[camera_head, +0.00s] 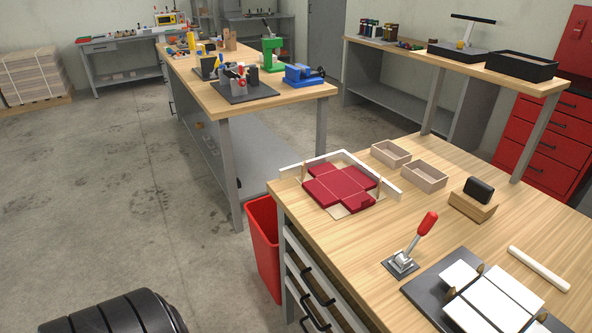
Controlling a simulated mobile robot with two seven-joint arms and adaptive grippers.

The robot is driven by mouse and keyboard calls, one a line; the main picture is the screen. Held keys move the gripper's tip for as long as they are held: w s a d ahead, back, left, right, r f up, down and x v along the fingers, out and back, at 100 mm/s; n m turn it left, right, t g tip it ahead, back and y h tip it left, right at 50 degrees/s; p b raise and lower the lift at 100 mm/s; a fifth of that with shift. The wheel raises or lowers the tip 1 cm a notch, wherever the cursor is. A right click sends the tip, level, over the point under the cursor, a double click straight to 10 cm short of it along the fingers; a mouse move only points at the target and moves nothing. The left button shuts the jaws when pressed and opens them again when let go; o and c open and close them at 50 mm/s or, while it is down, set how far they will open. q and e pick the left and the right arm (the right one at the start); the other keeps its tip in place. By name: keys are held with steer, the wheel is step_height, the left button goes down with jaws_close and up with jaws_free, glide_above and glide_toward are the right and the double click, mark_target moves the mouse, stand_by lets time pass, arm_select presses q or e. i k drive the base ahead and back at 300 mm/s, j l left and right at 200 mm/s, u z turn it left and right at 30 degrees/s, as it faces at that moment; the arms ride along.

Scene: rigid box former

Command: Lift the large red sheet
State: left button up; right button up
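The large red sheet (338,187) is cross-shaped, with a square middle and flaps on its sides. It lies flat at the far left corner of the near wooden bench (470,215). A white L-shaped fence (345,155) runs along its far sides, with small wooden posts near it. A pale base shows at the gaps between the flaps. Neither of my grippers shows in the head view, so their state and distance from the sheet cannot be seen.
Two open wooden boxes (391,153) (424,176) stand right of the sheet. A red-handled toggle clamp (402,262), a wooden block with a black top (473,199) and a dark plate with white panels (425,296) are nearer. A red bin (264,245) stands beside the bench.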

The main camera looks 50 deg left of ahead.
mark_target(331, 184)
steer(key=u, duration=1.15)
steer(key=z, duration=0.4)
